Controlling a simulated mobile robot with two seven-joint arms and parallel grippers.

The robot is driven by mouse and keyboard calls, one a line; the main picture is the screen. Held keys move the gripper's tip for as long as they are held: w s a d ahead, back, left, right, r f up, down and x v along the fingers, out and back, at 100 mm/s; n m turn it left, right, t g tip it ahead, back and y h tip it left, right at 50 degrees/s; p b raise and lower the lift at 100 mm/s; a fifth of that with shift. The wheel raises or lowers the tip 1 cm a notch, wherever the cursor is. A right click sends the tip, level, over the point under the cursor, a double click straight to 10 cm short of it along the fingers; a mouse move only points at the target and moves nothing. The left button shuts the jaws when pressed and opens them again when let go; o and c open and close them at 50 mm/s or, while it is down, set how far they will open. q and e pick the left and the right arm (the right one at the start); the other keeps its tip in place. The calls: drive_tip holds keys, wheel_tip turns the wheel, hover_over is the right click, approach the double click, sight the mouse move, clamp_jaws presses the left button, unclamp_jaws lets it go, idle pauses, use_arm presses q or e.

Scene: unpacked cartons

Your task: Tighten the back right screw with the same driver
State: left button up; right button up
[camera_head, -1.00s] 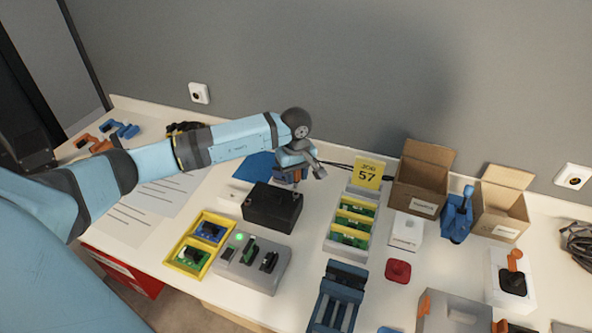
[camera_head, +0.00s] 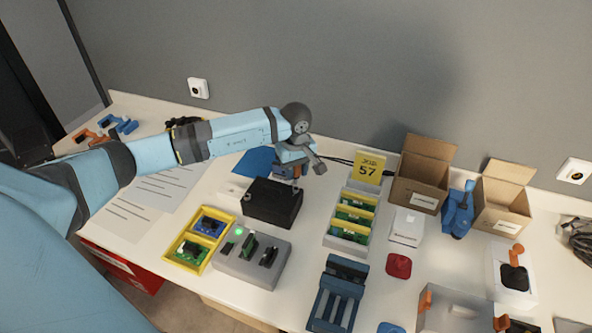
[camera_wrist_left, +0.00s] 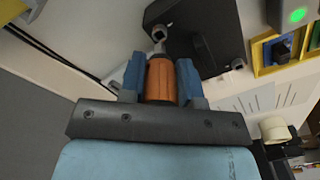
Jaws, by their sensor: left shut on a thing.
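My left gripper (camera_head: 290,172) is shut on the driver, whose orange handle (camera_wrist_left: 160,79) shows between the blue fingers in the left wrist view. The driver points down at the back right corner of the black box (camera_head: 270,205). In the left wrist view its metal shaft meets a round corner post (camera_wrist_left: 158,33) of the box (camera_wrist_left: 203,32). The screw under the tip is hidden, and I cannot tell whether the tip is seated in it. Another corner post (camera_wrist_left: 209,71) shows apart from the driver. My right gripper is not in view.
The yellow tray (camera_head: 179,238) with boards and the grey fixture (camera_head: 264,281) with a green light stand in front of the box. A rack of green boards (camera_head: 329,238) and a yellow sign (camera_head: 369,168) marked 57 stand to the right. Open cartons (camera_head: 418,191) stand behind them.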

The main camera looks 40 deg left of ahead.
use_arm(q)
drive_tip(key=shift+f+b, duration=1)
drive_tip(key=shift+f, duration=0.3)
idle(0.4)
